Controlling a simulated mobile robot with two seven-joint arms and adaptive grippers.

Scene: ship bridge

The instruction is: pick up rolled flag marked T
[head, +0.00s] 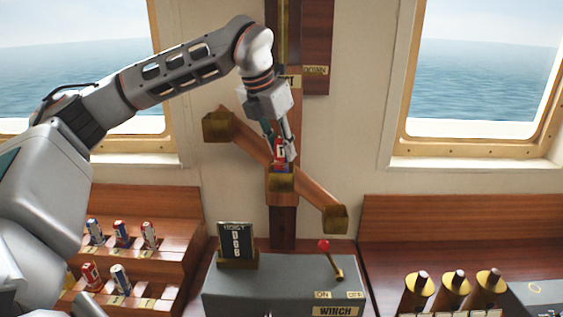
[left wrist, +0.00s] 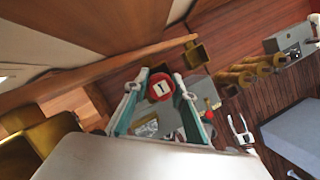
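The rolled flag marked T (head: 280,152) is red with a white label and a blue lower end. It stands upright at the middle brass cup (head: 281,183) of the wooden wall mount; whether its foot touches the cup is hard to tell. In the left wrist view its round red end (left wrist: 160,87) shows a white patch with a dark mark like a T. My left gripper (head: 280,145) comes from above, a fingertip on each side of the flag, seemingly touching it. My right gripper (left wrist: 240,130) shows small in the left wrist view, fingers apart and empty.
The mount's side arms end in empty-looking brass cups, left (head: 217,126) and right (head: 335,218). Several rolled flags stand in the wooden rack (head: 180,232) at lower left. A hoist board (head: 236,241) and a red-knobbed winch lever (head: 325,247) stand below. Brass cylinders (head: 452,290) are at lower right.

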